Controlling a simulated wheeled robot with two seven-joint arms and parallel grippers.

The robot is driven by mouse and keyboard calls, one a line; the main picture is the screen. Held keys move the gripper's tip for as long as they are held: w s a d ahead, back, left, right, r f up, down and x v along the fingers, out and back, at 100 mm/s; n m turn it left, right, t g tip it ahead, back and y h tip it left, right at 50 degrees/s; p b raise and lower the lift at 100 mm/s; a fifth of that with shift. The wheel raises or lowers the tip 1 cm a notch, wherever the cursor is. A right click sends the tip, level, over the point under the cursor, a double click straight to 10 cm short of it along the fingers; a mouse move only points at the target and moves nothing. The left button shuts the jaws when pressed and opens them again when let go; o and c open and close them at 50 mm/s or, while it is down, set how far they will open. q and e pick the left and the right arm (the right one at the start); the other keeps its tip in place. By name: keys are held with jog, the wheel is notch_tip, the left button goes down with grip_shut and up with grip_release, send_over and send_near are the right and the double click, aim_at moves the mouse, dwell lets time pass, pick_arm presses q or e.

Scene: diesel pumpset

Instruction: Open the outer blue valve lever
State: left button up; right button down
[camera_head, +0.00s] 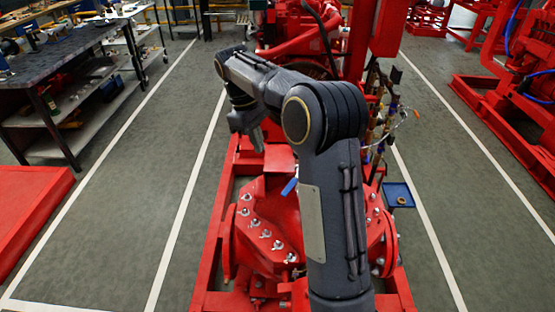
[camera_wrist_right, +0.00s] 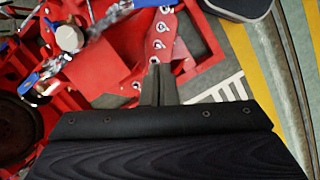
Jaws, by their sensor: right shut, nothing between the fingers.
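A small blue valve lever (camera_head: 289,187) shows in the head view at the top of the red pump body, partly hidden by my right arm. In the right wrist view a blue lever (camera_wrist_right: 29,84) is at the left, and more blue shows at the top (camera_wrist_right: 145,3). I cannot tell which of these is the outer lever. My right gripper (camera_head: 257,143) points down over the pumpset, left of my forearm and above the blue lever in the picture. In the wrist view its fingers (camera_wrist_right: 160,75) are together and empty, apart from the blue levers. My left gripper is out of view.
The red pump (camera_head: 264,220) with several bolts stands on a red base frame. Pipes and a thin cable (camera_head: 385,115) rise right of my arm. A blue tray (camera_head: 398,203) lies at the right. A workbench (camera_head: 55,65) is at far left.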

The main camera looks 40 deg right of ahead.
aim_at(290, 189)
jog(key=s+d+f+p, duration=0.1)
jog(key=s+d+f, duration=0.1)
jog(key=s+f, duration=0.4)
jog(key=shift+w+x, duration=0.4)
jog(key=shift+x, duration=1.4)
jog(key=shift+s+f+n, duration=0.1)
jog(key=shift+s+n, duration=0.4)
jog(key=shift+n, duration=0.2)
jog(key=shift+s+d+n+t+h, duration=0.15)
jog(key=shift+s+n+h, duration=0.1)
jog(key=shift+s+n, duration=0.4)
jog(key=shift+s+d+n+t+h, duration=0.2)
jog(key=shift+s+n, duration=0.25)
jog(key=shift+n, duration=0.4)
jog(key=shift+s, duration=0.4)
jog(key=shift+d, duration=0.1)
jog(key=v, duration=0.7)
jog(key=shift+r, duration=0.4)
